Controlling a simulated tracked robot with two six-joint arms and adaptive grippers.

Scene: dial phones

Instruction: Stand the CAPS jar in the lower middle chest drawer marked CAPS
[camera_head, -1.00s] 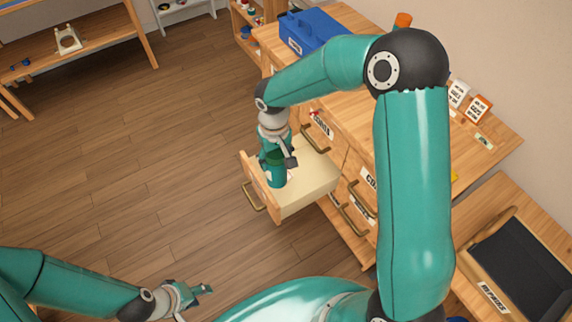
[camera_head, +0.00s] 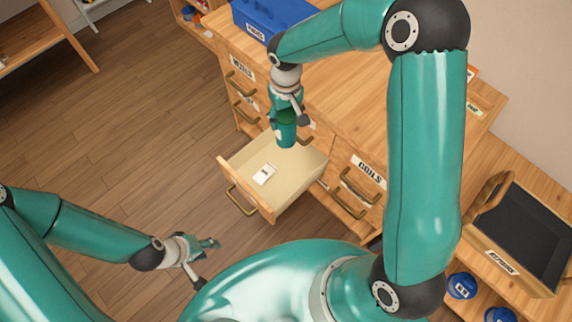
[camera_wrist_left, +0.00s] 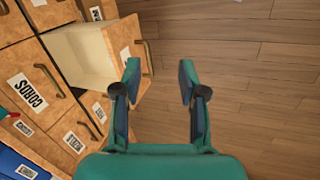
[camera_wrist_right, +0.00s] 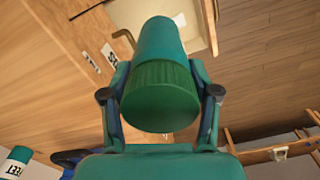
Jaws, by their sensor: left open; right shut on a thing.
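The jar, teal with a ribbed green lid (camera_wrist_right: 160,95), is clamped in my right gripper (camera_head: 288,112). In the head view its teal body (camera_head: 285,136) hangs roughly upright by the inner end of an open drawer (camera_head: 230,185), apparently above it; its label is not readable. The drawer is cream inside and holds a small white card (camera_head: 264,174). Its front marking is not readable in the head view. The open drawer also shows in the left wrist view (camera_wrist_left: 75,52). My left gripper (camera_head: 212,244) is open and empty, out over the floor.
The wooden chest (camera_head: 345,110) has closed drawers with brass handles, one marked COILS (camera_head: 369,170). A blue box (camera_head: 270,20) stands on top. A dark-lined tray (camera_head: 520,235) and blue-lidded jars (camera_head: 461,286) are at right. The floor left of the drawer is clear.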

